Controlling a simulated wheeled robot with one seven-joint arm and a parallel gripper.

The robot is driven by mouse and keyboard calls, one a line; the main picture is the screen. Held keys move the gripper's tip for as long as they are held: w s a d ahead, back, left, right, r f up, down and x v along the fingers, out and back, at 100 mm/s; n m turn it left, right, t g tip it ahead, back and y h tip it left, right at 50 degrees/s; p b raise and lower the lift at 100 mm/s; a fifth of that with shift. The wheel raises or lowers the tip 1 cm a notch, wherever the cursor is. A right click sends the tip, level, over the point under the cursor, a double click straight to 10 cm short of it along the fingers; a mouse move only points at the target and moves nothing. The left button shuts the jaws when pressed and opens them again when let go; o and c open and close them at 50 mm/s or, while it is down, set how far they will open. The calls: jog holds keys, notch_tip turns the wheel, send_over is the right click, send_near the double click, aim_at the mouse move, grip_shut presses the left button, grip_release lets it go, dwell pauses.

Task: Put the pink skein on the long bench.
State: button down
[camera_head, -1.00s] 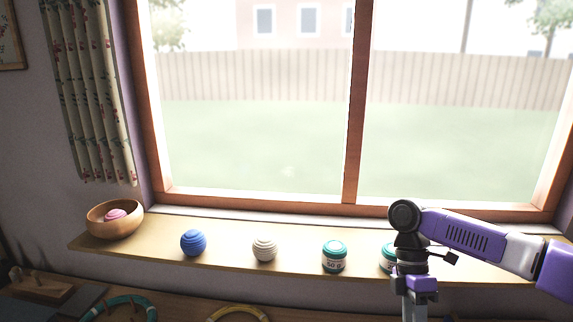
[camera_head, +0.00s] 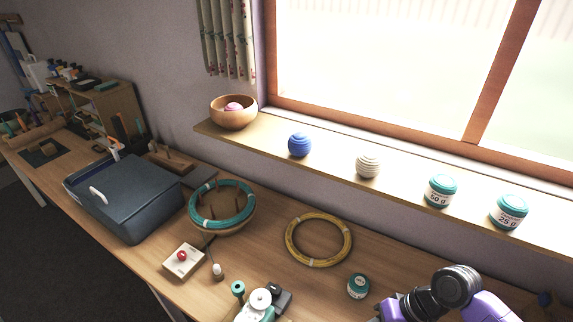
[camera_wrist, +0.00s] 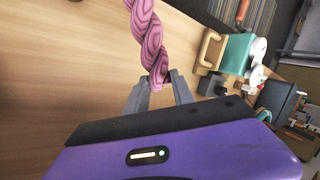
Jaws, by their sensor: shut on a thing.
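The pink skein (camera_wrist: 150,42) is a twisted rope of yarn in the wrist view. My gripper (camera_wrist: 157,80) is shut on its lower end, and the skein extends beyond the fingertips toward the top edge, where it is cut off. Behind it is a wooden surface (camera_wrist: 60,80); the gap between them cannot be told. The long bench (camera_head: 268,240) is the wooden worktop below the window sill in the head view. My arm shows at the bottom right there, with the gripper and skein out of that view.
The bench holds a blue-grey case (camera_head: 130,195), a teal ring (camera_head: 220,222), a yellow ring (camera_head: 318,262), a teal-lidded jar (camera_head: 358,286) and a button box (camera_head: 184,260). The sill (camera_head: 265,135) carries a bowl (camera_head: 233,119), balls and two jars. Bare wood lies between the rings.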

notch_tip(320, 180, down, 6)
jog(key=b, duration=0.5)
jog(key=shift+r, duration=0.1)
